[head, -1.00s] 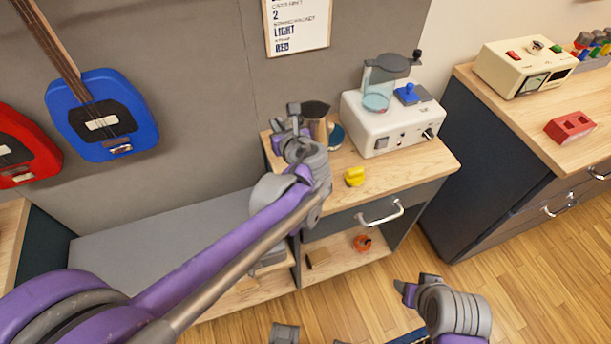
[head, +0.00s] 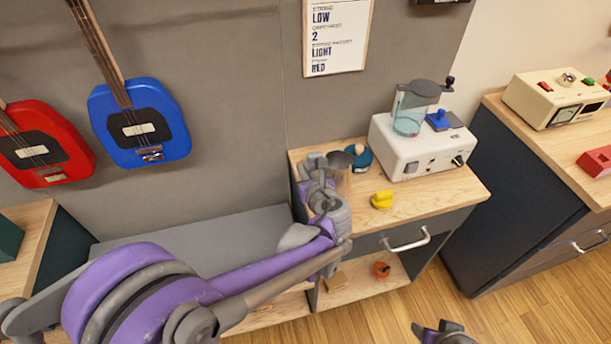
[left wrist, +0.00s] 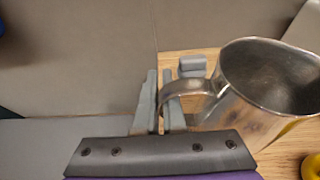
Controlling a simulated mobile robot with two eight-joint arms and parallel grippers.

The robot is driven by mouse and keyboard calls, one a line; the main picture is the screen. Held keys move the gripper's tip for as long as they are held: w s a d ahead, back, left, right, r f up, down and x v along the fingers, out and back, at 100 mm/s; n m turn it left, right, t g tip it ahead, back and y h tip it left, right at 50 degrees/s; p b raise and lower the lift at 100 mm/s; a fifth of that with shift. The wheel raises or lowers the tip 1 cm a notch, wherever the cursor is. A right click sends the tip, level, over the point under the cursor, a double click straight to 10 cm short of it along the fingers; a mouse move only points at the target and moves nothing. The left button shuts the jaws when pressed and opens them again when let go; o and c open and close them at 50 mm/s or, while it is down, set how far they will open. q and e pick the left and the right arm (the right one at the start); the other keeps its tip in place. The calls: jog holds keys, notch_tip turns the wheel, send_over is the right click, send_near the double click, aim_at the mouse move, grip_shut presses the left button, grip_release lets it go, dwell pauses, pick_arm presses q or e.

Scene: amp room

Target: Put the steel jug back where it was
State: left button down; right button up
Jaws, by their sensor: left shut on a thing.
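The steel jug (head: 342,178) is at the back left of the small wooden-topped cabinet (head: 440,187). My left gripper (head: 322,164) is shut on its handle and partly hides it in the head view. In the left wrist view the jug (left wrist: 262,95) is upright with its open mouth showing, and the left gripper's fingers (left wrist: 161,103) are at its looped handle. The jug's base is hidden, so I cannot tell whether it touches the top. My right gripper (head: 437,330) is cut off at the bottom edge, and its jaws are unclear.
A blue round thing (head: 361,161) with a tan knob stands right behind the jug. A yellow piece (head: 382,199) lies in front to the right. A white machine with a clear cup (head: 412,150) fills the back right. A grey panel wall (head: 240,90) rises behind.

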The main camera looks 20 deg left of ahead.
pick_arm(q)
jog(key=shift+f, duration=0.95)
jog(key=shift+f, duration=0.15)
jog(key=c, duration=1)
grip_release()
